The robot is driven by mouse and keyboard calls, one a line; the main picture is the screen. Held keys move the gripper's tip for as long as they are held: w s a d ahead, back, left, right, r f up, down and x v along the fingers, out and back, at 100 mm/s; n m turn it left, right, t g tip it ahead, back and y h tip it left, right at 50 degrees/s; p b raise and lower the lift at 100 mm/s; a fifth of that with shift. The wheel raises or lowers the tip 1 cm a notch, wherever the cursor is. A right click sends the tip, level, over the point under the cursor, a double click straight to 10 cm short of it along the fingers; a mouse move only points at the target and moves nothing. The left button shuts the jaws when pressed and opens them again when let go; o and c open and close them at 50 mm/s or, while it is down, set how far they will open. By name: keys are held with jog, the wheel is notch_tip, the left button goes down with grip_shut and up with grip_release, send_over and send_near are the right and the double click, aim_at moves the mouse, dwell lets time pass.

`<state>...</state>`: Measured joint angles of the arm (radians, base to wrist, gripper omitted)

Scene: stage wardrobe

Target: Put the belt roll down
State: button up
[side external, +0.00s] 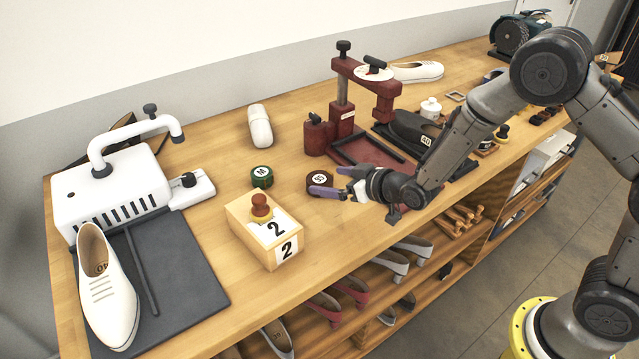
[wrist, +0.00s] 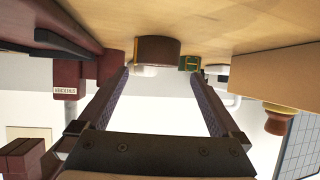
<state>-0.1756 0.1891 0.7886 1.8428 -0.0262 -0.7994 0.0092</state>
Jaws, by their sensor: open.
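The brown belt roll (side external: 319,179), with a round white label on top, stands upright on the wooden bench, in front of the dark red press. In the wrist view, where the bench is at the top, the brown roll (wrist: 157,50) shows just ahead of my fingertips, in line with the gap between them. My gripper (side external: 326,181) is low over the bench, its purple-grey fingers spread to either side of the roll's near side. In the wrist view the gripper (wrist: 160,74) is open with nothing held. I cannot tell whether a finger touches the roll.
A green roll marked M (side external: 262,176) stands left of the brown one. A wooden box marked 2 (side external: 262,232) with a knobbed stamp is front left. The dark red press (side external: 343,118) is behind and right.

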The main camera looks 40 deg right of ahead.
aim_at(318, 177)
jog(key=shift+d+x, duration=0.2)
jog(key=shift+x, duration=2.55)
jog(key=shift+s, duration=0.1)
jog(key=shift+c, duration=0.2)
jog(key=c, duration=1.2)
jog(key=shift+c, duration=1.2)
jog(key=shift+r, duration=0.1)
